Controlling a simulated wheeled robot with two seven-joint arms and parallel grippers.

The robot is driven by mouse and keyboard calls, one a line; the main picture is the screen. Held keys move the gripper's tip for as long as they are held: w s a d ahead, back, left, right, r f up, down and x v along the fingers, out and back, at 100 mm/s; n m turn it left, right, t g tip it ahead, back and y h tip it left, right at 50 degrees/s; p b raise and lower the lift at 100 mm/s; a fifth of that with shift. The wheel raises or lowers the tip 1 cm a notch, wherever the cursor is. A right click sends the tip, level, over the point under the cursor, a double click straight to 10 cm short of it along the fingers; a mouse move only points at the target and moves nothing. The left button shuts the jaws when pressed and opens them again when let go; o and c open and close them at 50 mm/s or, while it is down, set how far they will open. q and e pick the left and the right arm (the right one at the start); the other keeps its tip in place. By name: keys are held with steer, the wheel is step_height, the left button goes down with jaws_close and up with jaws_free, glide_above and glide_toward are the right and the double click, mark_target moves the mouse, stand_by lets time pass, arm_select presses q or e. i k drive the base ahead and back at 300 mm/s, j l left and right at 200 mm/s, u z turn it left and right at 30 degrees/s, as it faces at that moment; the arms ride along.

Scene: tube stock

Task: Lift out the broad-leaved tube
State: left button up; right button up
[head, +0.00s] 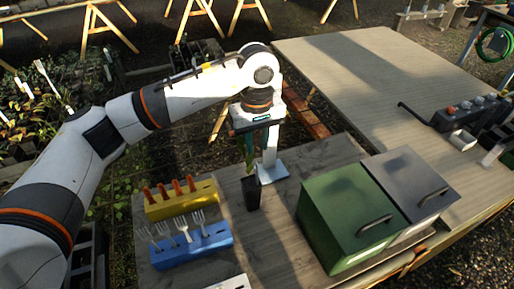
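A dark, narrow tube (252,194) with a plant in it stands upright at the wooden bench, near its middle. Its green leaves (249,155) rise toward my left gripper (256,138), which points down just above it. The leaves are small and partly hidden by the gripper, so I cannot tell their breadth. I cannot see whether the fingers are apart or closed, or whether they touch the plant. My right gripper is out of view.
A yellow rack (180,203) with orange-handled tools and a blue rack (195,246) with forks stand left of the tube. A green box (345,222) and a grey box (411,182) stand right. Planted trays (30,115) lie far left. Bench space between tube and green box is clear.

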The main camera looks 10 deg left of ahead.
mark_target(252, 193)
steer(key=k, duration=1.5)
